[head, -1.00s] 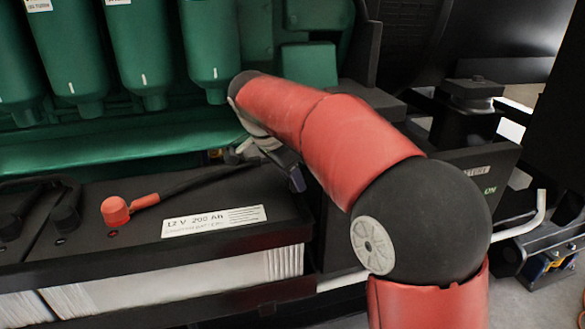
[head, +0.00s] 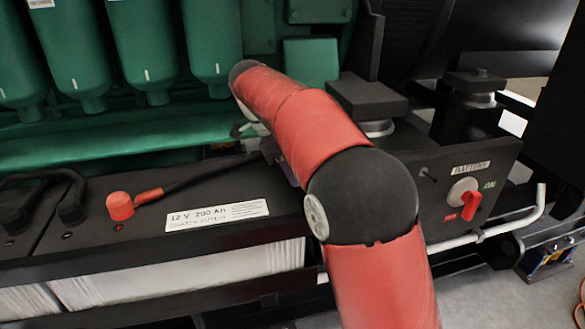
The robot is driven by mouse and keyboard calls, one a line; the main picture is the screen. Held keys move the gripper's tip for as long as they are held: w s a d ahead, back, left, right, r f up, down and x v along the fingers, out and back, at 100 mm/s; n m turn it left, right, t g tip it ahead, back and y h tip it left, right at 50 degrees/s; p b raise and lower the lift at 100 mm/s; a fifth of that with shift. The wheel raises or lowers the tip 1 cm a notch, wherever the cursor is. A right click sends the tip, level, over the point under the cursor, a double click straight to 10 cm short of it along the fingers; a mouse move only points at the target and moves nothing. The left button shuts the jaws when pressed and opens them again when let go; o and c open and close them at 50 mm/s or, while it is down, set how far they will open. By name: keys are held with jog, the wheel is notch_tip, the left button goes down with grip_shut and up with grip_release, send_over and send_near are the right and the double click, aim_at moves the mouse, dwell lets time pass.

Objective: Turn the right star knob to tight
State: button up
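I cannot make out a star knob clearly in the head view. My red and black arm crosses the middle and hides the area at the battery's right end. My gripper (head: 250,130) is at the far end of the arm, by the battery's back right corner. Only a pale grey bit of it shows beside the wrist, so its fingers and any grip are hidden. The black battery (head: 215,250) has a white "12 V 200 Ah" label. A red terminal cap (head: 120,206) with a cable sits on its top.
Black caps (head: 70,208) stand on the battery's left part. The green engine (head: 100,150) rises behind. At right is a battery switch panel (head: 435,205) with a red handle (head: 471,206). A white pipe (head: 510,222) runs below it.

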dwell(0.4)
jog(key=o, duration=0.7)
jog(key=v, duration=0.7)
jog(key=shift+a+r, duration=0.2)
jog(key=shift+r, duration=0.2)
